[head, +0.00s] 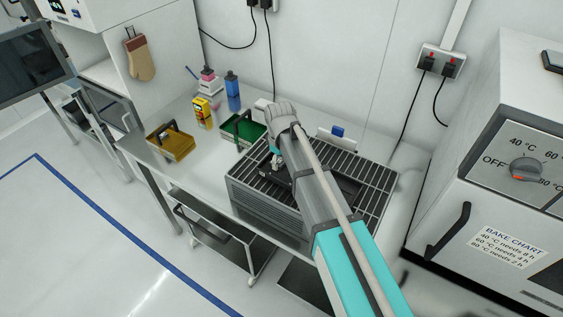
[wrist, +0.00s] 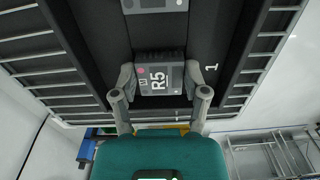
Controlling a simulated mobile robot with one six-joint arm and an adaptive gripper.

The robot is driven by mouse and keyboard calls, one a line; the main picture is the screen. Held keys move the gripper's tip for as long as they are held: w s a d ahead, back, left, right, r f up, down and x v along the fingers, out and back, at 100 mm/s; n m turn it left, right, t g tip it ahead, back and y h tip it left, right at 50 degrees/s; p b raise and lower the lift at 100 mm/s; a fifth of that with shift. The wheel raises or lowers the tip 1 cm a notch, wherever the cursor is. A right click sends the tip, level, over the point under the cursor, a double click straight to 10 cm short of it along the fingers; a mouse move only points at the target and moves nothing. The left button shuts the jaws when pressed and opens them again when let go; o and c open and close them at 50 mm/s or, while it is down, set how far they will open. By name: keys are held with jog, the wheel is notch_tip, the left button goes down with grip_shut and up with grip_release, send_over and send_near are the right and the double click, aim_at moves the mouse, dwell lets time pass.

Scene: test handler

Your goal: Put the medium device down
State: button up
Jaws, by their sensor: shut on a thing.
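My gripper (wrist: 160,76) is shut on a dark grey device (wrist: 172,88) marked "R5", with a pink dot on its label; I take it for the medium device. The device sits between the two fingers, over a black surface marked "1" (wrist: 211,68). I cannot tell whether it touches that surface. In the head view my gripper (head: 275,158) is over the grey slatted unit on the bench, and my arm hides much of that area. The held device cannot be made out clearly there.
Another grey device (wrist: 155,4) is cut off at the wrist view's top edge. The slatted unit (head: 375,190) stands on the white bench (head: 205,170). A yellow bin (head: 170,146), a green bin (head: 240,130) and bottles (head: 232,90) stand left. An oven (head: 500,200) stands right.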

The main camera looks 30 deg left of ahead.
aim_at(280, 162)
jog(key=shift+f, duration=0.15)
jog(key=o, duration=1.2)
notch_tip(280, 162, up, 12)
jog(key=p, duration=1.2)
dwell(0.7)
